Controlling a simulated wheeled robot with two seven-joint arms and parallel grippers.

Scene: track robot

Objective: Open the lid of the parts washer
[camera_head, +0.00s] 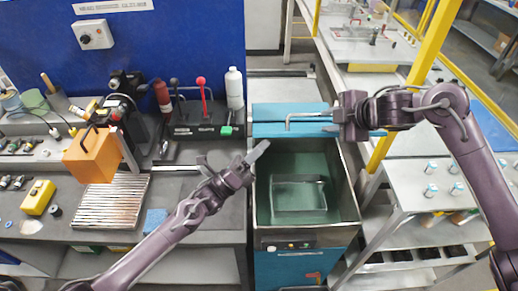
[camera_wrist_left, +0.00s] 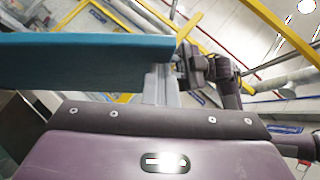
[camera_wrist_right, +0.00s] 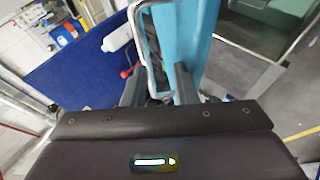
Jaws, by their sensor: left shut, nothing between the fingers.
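The parts washer (camera_head: 268,238) is a blue cabinet with an open metal tank, and a wire basket (camera_head: 300,193) sits inside over a greenish floor. Its blue lid (camera_head: 268,129) stands raised at the back of the tank. A bent metal handle (camera_head: 300,115) is on the lid; it also shows in the right wrist view (camera_wrist_right: 143,40). My right gripper (camera_head: 337,116) is open at the handle's right end, with the handle rod between its spread fingers. My left gripper (camera_head: 259,151) is shut and empty near the tank's left back corner, below the lid.
A workbench on the left holds an orange box (camera_head: 92,155), a white bottle (camera_head: 234,88) and a red-knobbed lever (camera_head: 201,84). A yellow post (camera_head: 415,85) and a metal shelf stand (camera_head: 400,205) are close on the right. The space above the tank is clear.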

